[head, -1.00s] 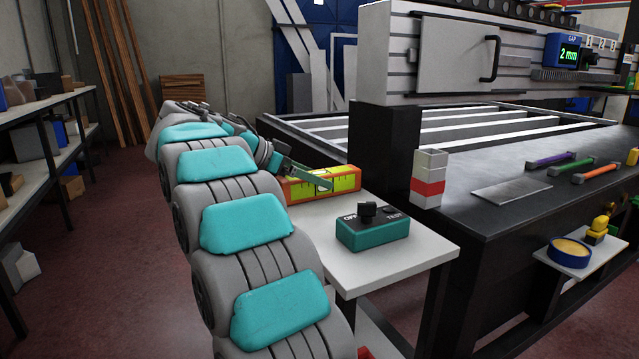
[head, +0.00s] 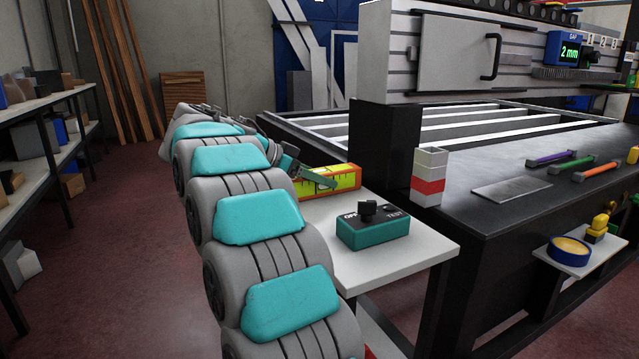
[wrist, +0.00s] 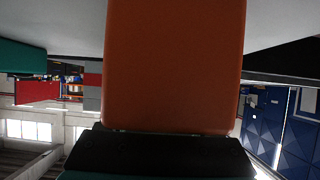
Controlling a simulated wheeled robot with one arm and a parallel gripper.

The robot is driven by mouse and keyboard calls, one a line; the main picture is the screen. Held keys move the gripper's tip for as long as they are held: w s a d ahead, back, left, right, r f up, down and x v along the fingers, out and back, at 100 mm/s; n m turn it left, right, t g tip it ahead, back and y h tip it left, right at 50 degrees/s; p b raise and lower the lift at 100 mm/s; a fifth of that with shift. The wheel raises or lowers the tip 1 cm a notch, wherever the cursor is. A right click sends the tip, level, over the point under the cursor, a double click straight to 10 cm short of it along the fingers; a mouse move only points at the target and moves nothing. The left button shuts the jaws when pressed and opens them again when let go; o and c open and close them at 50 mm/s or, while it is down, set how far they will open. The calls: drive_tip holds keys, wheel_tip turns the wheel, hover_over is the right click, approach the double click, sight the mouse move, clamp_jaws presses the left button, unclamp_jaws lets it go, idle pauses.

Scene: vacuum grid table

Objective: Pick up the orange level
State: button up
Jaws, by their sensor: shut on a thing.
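The orange level (head: 344,179) has a yellow-green face. In the head view it is at the back of the small white side table, partly hidden behind my arm and gripper. My gripper (head: 322,180) is shut on the level, with one finger showing across its front face. In the wrist view the orange level (wrist: 175,65) fills the middle, close to the camera. I cannot tell from the head view whether the level touches the table.
A green switch box (head: 372,232) with a black knob sits on the white side table (head: 425,252), in front of the level. A black post (head: 384,145) and a white-and-red block (head: 428,178) stand to the right. A shelf (head: 45,105) lines the left wall.

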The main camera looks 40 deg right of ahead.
clamp_jaws()
idle(0.5)
